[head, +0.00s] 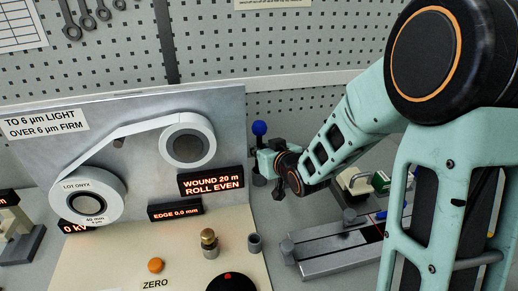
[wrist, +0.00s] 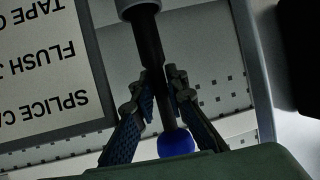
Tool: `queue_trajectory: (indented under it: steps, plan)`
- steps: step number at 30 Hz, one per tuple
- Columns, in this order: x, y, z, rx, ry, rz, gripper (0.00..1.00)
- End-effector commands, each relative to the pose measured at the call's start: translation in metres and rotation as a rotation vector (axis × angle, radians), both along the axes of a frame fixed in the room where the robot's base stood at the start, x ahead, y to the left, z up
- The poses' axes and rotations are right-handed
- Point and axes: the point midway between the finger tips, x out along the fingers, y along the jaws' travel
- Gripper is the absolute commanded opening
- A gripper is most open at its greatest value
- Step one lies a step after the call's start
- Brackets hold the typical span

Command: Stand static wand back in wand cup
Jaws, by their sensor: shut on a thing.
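The static wand (head: 260,128) has a blue ball end and a dark shaft. My gripper (head: 259,163) is shut on the shaft below the ball and holds the wand roughly upright, ball up. In the wrist view the wand's dark shaft (wrist: 150,45) runs between my fingers (wrist: 158,88), and its blue ball is near the palm. A wider grey piece shows at the shaft's far end. A small grey cup (head: 255,243), apparently the wand cup, stands at the panel's right with a dark opening. The wand appears behind and above it, apart from it.
A brass-topped post (head: 209,243), an orange button (head: 156,265) and a black dome (head: 231,283) are left of the cup. A grey rail fixture (head: 330,250) lies to the right. The winding panel (head: 120,150) stands left of my gripper; pegboard is behind.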

Motion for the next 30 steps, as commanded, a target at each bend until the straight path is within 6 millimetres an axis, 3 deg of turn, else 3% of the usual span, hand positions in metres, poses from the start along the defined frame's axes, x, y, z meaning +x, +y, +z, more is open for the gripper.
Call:
queue_trajectory:
  steps: [12, 13, 18, 30]
  plan:
    - [0.0002, -0.0007, -0.0116, 0.0, 0.0, -0.002, 0.0]
    - [0.0003, -0.0008, -0.0105, 0.0, 0.0, -0.002, 0.15]
    - [0.0007, -0.0018, -0.01, 0.0, 0.0, -0.004, 0.33]
    - [0.0031, -0.0065, -0.0088, 0.0, -0.002, -0.014, 0.33]
